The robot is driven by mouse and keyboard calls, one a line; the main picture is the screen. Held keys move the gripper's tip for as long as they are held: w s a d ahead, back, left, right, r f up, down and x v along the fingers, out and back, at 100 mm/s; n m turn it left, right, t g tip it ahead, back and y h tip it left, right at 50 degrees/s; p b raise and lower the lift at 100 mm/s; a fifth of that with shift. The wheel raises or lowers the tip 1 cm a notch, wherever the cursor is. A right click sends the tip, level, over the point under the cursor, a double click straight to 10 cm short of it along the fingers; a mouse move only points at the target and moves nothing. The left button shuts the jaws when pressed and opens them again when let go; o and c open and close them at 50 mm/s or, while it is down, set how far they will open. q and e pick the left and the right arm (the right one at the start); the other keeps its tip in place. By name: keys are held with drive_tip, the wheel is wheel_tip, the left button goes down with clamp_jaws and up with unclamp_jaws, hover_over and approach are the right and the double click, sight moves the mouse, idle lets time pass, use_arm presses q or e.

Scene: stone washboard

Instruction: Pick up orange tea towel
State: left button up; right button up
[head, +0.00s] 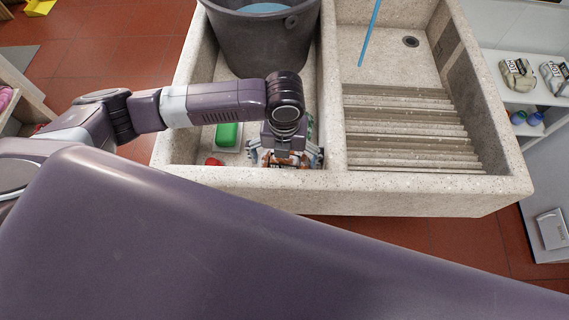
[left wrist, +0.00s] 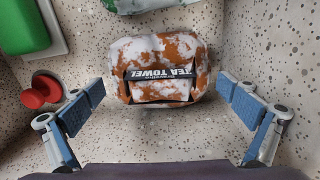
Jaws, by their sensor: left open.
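The orange tea towel (left wrist: 160,50) is a rolled orange and white bundle with a dark band reading "TEA TOWEL". It lies on the speckled stone floor of the left basin. In the head view it shows only partly (head: 285,160), under my left gripper. My left gripper (head: 285,162) reaches down into the basin, near its front wall. In the left wrist view its blue-padded fingers (left wrist: 168,110) are spread wide, one to each side of the towel, with nothing between them touching. My right gripper is not in view.
The stone washboard sink (head: 430,183) has a ribbed slope on the right. A dark bucket (head: 262,45) stands behind in the left basin. A green block (head: 227,134) and a red knob-like item (left wrist: 40,92) lie left of the towel. Shelves (head: 520,98) stand at right.

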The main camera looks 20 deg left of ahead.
use_arm(q)
drive_tip(key=shift+f, duration=0.5)
drive_tip(key=c, duration=1)
